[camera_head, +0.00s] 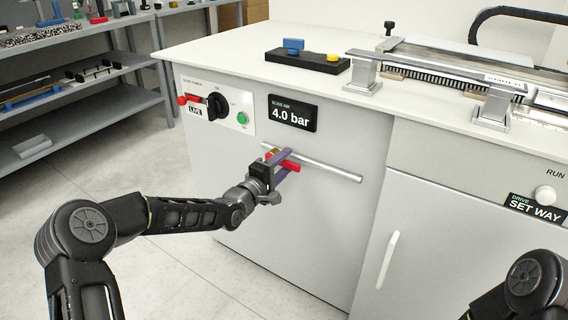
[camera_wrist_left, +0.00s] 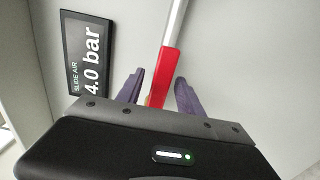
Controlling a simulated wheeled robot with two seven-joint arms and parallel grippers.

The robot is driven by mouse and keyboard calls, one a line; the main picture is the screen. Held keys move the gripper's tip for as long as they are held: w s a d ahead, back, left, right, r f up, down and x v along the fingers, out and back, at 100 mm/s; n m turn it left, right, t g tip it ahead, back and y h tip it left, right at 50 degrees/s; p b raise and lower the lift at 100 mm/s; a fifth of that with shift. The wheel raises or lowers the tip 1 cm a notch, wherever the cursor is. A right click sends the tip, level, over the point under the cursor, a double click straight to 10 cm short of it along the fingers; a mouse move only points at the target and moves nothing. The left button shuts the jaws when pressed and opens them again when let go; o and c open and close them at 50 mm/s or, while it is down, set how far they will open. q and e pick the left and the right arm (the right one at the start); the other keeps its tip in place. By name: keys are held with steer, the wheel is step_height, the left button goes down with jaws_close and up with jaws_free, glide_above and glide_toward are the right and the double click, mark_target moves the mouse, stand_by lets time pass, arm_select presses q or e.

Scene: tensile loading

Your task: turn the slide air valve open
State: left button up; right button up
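The slide air valve has a red lever (camera_head: 291,165) that lies roughly in line with the silver pipe (camera_head: 335,174) on the white cabinet front. A small brass-coloured part beside it is mostly hidden by my gripper. My left gripper (camera_head: 281,162) is at the lever, with purple fingers on either side of it. In the left wrist view the red lever (camera_wrist_left: 165,72) runs between the two fingers (camera_wrist_left: 157,88), with visible gaps, so the gripper is open. The slide air display (camera_head: 293,113) reads 4.0 bar. My right gripper is out of view.
A panel with a black rotary knob (camera_head: 217,106), a red part (camera_head: 188,99) and a green button (camera_head: 242,118) is up and left of the valve. A white door handle (camera_head: 388,259) is lower right. Grey shelving (camera_head: 75,112) stands left; the floor between is clear.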

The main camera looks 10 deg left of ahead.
arm_select(q)
steer(key=p+v, duration=0.1)
steer(key=v, duration=0.7)
steer(key=shift+w, duration=0.1)
stand_by(0.4)
